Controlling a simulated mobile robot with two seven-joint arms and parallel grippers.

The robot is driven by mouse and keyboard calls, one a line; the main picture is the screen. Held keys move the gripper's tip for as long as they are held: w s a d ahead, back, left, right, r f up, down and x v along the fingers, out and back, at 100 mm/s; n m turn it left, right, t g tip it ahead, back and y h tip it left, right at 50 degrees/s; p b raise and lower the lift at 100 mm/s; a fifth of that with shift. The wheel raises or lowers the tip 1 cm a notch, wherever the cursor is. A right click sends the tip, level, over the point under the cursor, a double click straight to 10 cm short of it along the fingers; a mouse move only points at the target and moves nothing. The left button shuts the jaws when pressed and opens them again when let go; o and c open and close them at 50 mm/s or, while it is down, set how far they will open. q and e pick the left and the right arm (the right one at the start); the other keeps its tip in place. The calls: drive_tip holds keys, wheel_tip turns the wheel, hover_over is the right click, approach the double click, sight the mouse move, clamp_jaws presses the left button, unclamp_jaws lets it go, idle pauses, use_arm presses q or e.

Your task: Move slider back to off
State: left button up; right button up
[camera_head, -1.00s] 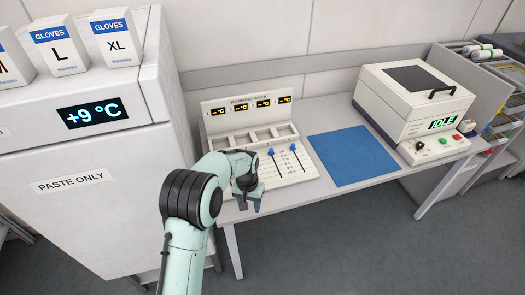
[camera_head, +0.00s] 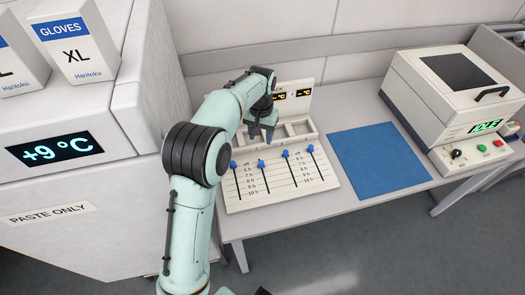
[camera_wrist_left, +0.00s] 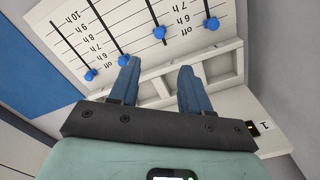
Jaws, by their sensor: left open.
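The warming rack (camera_head: 285,205) on the bench has a sloped panel with several blue sliders in slots marked from off down to 10 h. The second slider from the left (camera_head: 261,164) sits a little below the line of the others, near the 6 h mark; it also shows in the wrist view (camera_wrist_left: 159,32). The first (camera_head: 234,165), third (camera_head: 285,154) and fourth (camera_head: 310,149) sit at the off end. My left gripper (camera_head: 262,133) is open and empty above the rack's compartments, behind the sliders. Its blue fingers (camera_wrist_left: 160,72) point toward the panel.
A blue mat (camera_head: 378,158) lies right of the rack. A white machine reading IDLE (camera_head: 450,100) stands beyond it. A white cabinet (camera_head: 110,185) stands close on the left. My arm hides part of the rack's display.

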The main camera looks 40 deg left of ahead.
sight(261, 162)
use_arm(q)
wheel_tip(261, 162, down, 13)
drive_tip(key=shift+s+d+f+b, duration=0.1)
drive_tip(key=shift+s+b, duration=0.05)
drive_tip(key=shift+b, duration=0.5)
use_arm(e)
drive_tip(key=shift+s+d+f, duration=0.1)
drive_tip(key=shift+s+f, duration=0.4)
drive_tip(key=shift+f, duration=0.3)
use_arm(q)
drive_tip(key=shift+c, duration=0.3)
